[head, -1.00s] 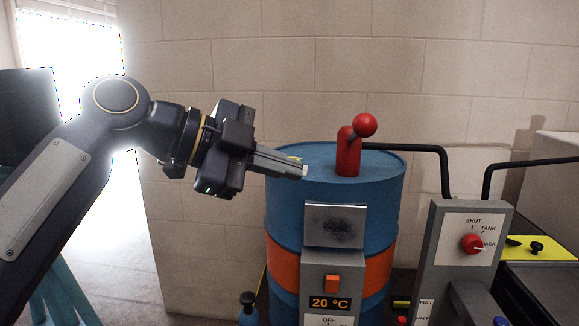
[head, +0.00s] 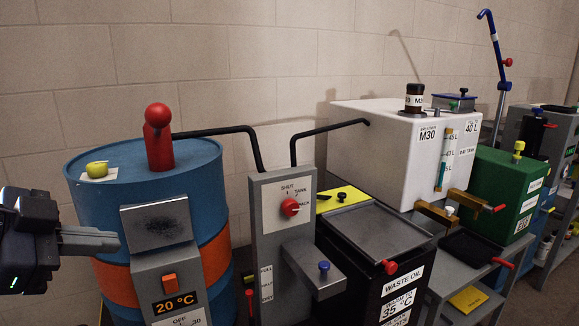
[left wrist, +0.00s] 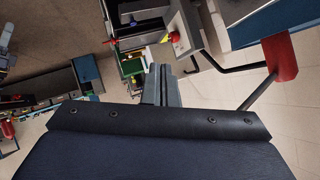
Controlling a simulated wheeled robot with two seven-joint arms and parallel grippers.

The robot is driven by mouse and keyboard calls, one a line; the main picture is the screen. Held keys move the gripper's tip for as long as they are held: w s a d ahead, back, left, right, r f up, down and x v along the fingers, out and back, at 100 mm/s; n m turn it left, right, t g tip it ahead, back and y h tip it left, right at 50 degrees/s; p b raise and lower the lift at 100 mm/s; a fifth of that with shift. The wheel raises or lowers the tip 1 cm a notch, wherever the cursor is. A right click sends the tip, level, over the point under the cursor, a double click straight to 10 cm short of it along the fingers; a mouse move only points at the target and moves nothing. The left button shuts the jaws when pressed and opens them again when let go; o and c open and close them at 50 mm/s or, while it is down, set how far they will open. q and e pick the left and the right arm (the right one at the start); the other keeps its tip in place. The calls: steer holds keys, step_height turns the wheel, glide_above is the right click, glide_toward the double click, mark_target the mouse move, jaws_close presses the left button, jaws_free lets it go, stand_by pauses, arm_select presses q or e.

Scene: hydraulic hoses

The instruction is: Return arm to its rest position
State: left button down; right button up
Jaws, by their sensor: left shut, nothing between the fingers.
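My left gripper (head: 108,241) comes in at the left edge of the head view, in front of the blue and orange drum (head: 78,205). Its fingers are shut with nothing between them. In the left wrist view the closed fingers (left wrist: 161,84) point away, past the dark gripper body. Most of the left arm is out of the head view. My right gripper is not in view.
The drum carries a red lever (head: 158,140) and a yellow-green knob (head: 97,169). To its right stand a grey selector panel (head: 270,225), a black waste oil tank (head: 350,285), a white M30 tank (head: 375,150) and a green tank (head: 495,190).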

arm_select(q)
steer(key=s+d+f+n+g+y, duration=0.1)
steer(key=s+d+f+n, duration=0.2)
steer(key=f, duration=0.6)
steer(key=s+d+f+n+g+y, duration=0.1)
steer(key=s+f+n+g, duration=0.15)
steer(key=f+n, duration=0.55)
steer(key=s+d+f+n+g, duration=0.1)
steer(key=s+d+f+n, duration=0.15)
steer(key=f, duration=0.85)
step_height(320, 180, up, 21)
steer(key=s+p, duration=0.1)
steer(key=p, duration=2.1)
steer(key=shift+a+y, duration=0.15)
steer(key=shift+y, duration=0.15)
